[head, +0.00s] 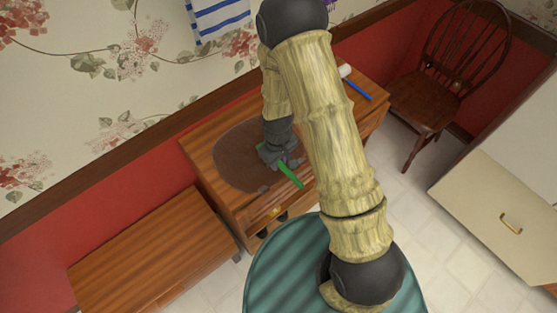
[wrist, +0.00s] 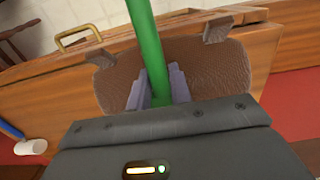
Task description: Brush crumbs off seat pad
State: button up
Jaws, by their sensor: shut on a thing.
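The seat pad (head: 232,150) is a brown, rounded pad lying flat on a wooden cabinet top. It also shows in the wrist view (wrist: 225,75), partly hidden behind my gripper. My gripper (head: 274,158) is over the pad's right part and is shut on a green stick-like tool (head: 290,175). In the wrist view the fingers (wrist: 158,92) close around the green handle (wrist: 147,45). The tool's working end is hidden.
A lower wooden bench (head: 150,255) stands left. A dark chair (head: 430,95) and a pale drawer front (head: 500,215) are right. Wall is close behind.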

jog(key=shift+f+b, duration=0.8)
jog(key=shift+f, duration=0.3)
jog(key=shift+w, duration=0.1)
jog(key=shift+w+a+r+p, duration=0.1)
jog(key=shift+w+a+p, duration=0.05)
jog(key=shift+w+a, duration=0.55)
jog(key=shift+w+a+p, duration=0.15)
jog(key=shift+w+a, duration=0.3)
jog(key=shift+w, duration=0.45)
jog(key=shift+f, duration=0.2)
jog(key=shift+s, duration=0.1)
jog(key=shift+s+d+r, duration=0.1)
jog(key=shift+s+d, duration=0.5)
jog(key=shift+s, duration=0.2)
jog(key=shift+s+d+r, duration=0.1)
jog(key=shift+s+d, duration=0.45)
jog(key=shift+s, duration=0.25)
